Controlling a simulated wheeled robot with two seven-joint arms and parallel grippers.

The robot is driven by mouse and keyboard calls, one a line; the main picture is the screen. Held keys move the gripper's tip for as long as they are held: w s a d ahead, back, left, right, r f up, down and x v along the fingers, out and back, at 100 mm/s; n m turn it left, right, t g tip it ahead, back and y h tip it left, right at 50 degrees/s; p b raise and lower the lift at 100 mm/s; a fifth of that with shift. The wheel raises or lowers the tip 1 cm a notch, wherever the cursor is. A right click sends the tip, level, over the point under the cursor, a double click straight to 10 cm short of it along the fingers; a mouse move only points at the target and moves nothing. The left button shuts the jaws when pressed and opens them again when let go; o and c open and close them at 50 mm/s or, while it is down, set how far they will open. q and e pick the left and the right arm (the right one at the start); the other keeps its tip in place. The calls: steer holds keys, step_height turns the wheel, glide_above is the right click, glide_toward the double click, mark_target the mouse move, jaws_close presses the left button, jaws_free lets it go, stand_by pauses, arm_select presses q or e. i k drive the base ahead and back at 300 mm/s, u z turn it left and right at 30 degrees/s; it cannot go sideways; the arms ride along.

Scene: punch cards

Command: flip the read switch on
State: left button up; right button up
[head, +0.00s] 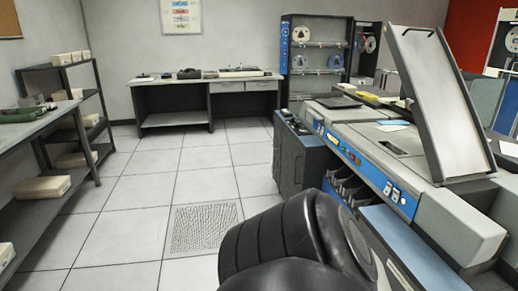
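The card machine (375,140) stands on the right, a grey cabinet with a blue control strip (335,143) along its front edge. A group of small light buttons or switches (394,192) sits at the near end of the strip. More small controls (351,155) are near its middle. They are too small to tell which one is the read switch or how it is set. Neither of my grippers is in view. A black link of my arm fills the bottom centre and hides part of the machine's lower front.
A tall slanted card chute (432,90) rises from the machine's top. A desk (206,90) stands at the back wall, a tape rack (317,60) right of it. Shelves (77,90) and a workbench (40,125) line the left. The tiled floor (150,190) between is clear.

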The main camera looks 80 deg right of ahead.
mark_target(387, 192)
steer(key=z, duration=3.3)
steer(key=i, duration=1)
steer(key=k, duration=0.5)
steer(key=z, duration=0.85)
steer(key=k, duration=0.7)
steer(key=u, duration=1.1)
